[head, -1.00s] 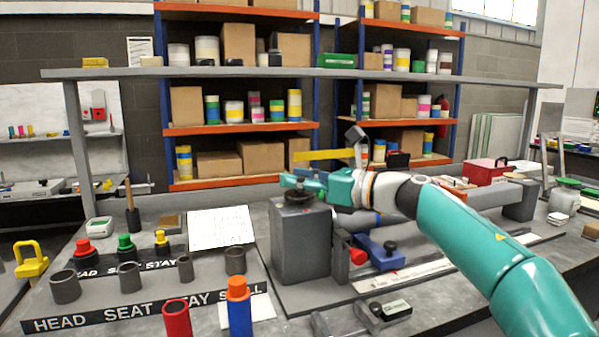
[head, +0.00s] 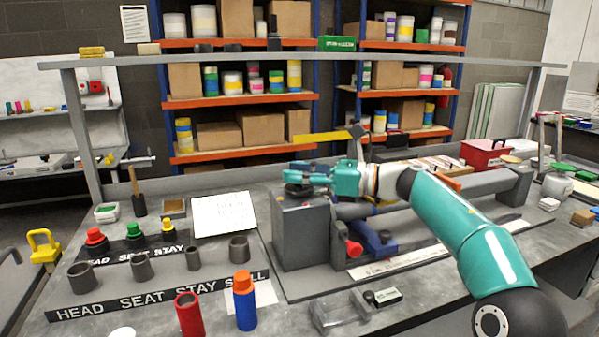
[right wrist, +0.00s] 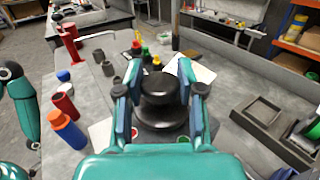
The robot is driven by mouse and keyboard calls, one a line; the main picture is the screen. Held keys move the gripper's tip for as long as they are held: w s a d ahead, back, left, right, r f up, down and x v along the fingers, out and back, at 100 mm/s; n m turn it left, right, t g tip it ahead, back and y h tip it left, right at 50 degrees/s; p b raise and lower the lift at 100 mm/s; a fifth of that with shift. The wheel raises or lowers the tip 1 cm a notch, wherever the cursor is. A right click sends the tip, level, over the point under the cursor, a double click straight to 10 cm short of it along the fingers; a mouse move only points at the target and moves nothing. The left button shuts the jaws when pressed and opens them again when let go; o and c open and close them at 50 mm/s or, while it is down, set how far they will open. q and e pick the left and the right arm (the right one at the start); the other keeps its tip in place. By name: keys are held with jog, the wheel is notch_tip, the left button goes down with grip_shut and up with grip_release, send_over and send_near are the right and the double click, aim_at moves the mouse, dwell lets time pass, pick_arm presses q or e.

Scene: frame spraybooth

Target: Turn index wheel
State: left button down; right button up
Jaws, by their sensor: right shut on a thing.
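The index wheel is a black round knob (right wrist: 160,98) on top of a grey block (head: 300,240) on the bench. In the head view only a dark sliver of the knob (head: 297,191) shows under the fingers. My right gripper (head: 305,178) reaches in from the right at the height of the block's top. In the right wrist view its two blue-padded fingers (right wrist: 160,105) stand on either side of the knob and are shut on it. The knob's markings cannot be made out. My left gripper is not in view.
A grey cylinder fixture with a blue clamp (head: 376,240) extends right of the block. Front left, grey sleeves (head: 141,268) stand by a label strip, with a red tube (head: 189,314) and a blue-orange tube (head: 244,300). Shelving stands behind.

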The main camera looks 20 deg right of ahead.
jog(key=o, duration=1.1)
jog(key=shift+d, duration=0.1)
jog(key=v, duration=1.1)
jog(key=shift+s+d+f, duration=0.1)
jog(key=shift+s+d, duration=0.1)
jog(key=shift+d, duration=0.15)
